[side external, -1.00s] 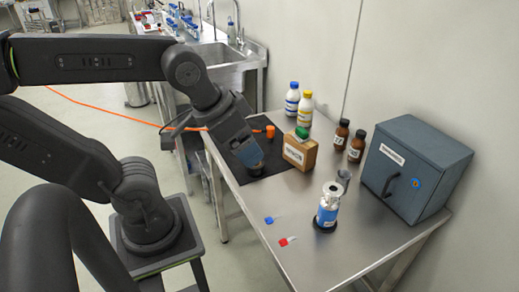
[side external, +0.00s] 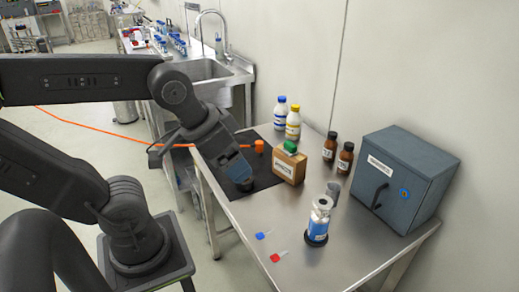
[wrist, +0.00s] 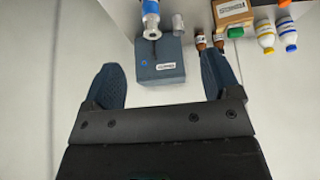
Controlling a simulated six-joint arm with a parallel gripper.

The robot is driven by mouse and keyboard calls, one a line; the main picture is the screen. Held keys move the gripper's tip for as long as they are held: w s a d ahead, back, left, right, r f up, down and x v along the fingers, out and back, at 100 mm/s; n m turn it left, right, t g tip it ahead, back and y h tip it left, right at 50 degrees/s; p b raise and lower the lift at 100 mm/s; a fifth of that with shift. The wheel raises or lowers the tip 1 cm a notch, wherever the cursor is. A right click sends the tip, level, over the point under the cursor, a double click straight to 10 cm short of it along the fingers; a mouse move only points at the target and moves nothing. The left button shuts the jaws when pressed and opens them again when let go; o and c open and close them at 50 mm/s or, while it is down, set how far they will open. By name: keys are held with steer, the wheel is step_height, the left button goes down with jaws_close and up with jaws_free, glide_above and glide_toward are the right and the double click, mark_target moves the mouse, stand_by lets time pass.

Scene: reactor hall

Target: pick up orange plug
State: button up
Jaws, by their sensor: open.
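The orange plug (side external: 259,146) stands on the black mat (side external: 268,180) on the steel table in the side view. It looks like a short orange cylinder. My gripper (side external: 244,184) is over the near part of the mat, nearer the camera than the plug and apart from it. Its fingers overlap in that view, and its exact height above the mat is hard to tell. In the wrist view my gripper (wrist: 161,60) has its two blue fingers spread wide with nothing between them.
A wooden box (side external: 288,168) with a green-topped item stands right of the plug. Blue and red small pieces (side external: 276,257) lie on the front table.

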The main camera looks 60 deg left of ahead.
steer(key=shift+o, duration=0.2)
steer(key=w+a+r+n+g+y, duration=0.1)
steer(key=w+a+n+y, duration=0.1)
steer(key=w+a+n, duration=0.7)
steer(key=n+g+y, duration=0.2)
steer(key=n+g, duration=0.2)
steer(key=n, duration=0.4)
glide_above(257, 143)
steer(key=d, duration=0.5)
step_height(257, 143, down, 15)
steer(key=shift+n+g, duration=0.3)
steer(key=shift+n, duration=0.1)
steer(key=x, duration=0.6)
steer(key=a+x, duration=0.1)
steer(key=x, duration=0.2)
steer(key=shift+s+d+r, duration=0.1)
steer(key=shift+s+r, duration=0.1)
steer(key=shift+r, duration=0.05)
steer(key=shift+w+x, duration=0.1)
steer(key=shift+x, duration=1.45)
steer(key=shift+w+x, duration=0.15)
steer(key=shift+x, duration=1.4)
